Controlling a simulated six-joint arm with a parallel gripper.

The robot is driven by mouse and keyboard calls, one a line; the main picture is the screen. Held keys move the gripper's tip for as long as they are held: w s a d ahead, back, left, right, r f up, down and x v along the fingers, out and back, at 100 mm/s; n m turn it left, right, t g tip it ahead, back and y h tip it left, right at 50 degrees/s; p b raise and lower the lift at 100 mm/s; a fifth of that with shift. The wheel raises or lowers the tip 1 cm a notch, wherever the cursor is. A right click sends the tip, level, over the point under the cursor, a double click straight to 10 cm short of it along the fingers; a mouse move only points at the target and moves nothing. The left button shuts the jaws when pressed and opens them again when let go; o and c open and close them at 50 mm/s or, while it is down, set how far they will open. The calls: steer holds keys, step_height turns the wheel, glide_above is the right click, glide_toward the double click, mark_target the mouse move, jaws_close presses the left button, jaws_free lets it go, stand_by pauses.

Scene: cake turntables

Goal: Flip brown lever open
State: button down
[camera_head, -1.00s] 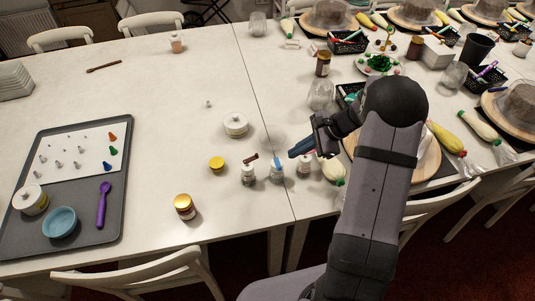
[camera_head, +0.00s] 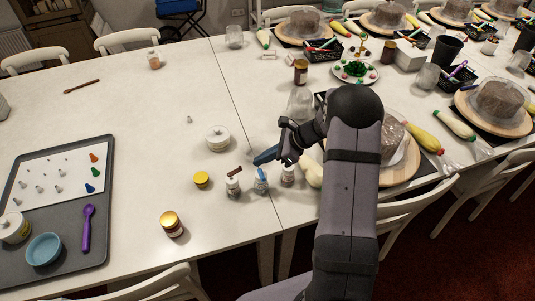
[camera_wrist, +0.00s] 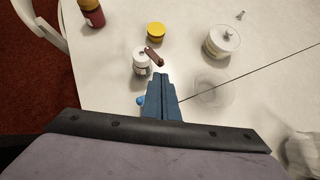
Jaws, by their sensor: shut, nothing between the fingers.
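The brown lever (camera_head: 234,171) sits on top of a small white bottle (camera_head: 233,187), tilted up to one side. In the wrist view the brown lever (camera_wrist: 153,56) shows just beyond my fingertips, on its white bottle (camera_wrist: 141,68). My gripper (camera_head: 262,158) has blue fingers, shut and empty. In the head view its tips are above and to the right of the brown lever, near the blue-levered bottle (camera_head: 261,182). In the wrist view the fingertips (camera_wrist: 160,84) point toward the lever, with a small gap visible; their height above it is unclear.
A third small bottle (camera_head: 287,176) stands to the right in the row. A yellow lid (camera_head: 201,179), a white lidded pot (camera_head: 218,139) and a gold-capped jar (camera_head: 172,223) are nearby. A clear jar (camera_head: 300,103) stands behind my gripper.

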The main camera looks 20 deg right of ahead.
mark_target(241, 170)
steer(key=shift+p+x, duration=0.6)
steer(key=shift+x, duration=2.15)
steer(key=shift+w, duration=0.1)
steer(key=shift+w+a+b, duration=0.35)
steer(key=shift+w+b, duration=0.3)
steer(key=shift+w, duration=0.05)
steer(key=shift+s, duration=0.2)
steer(key=shift+s, duration=0.6)
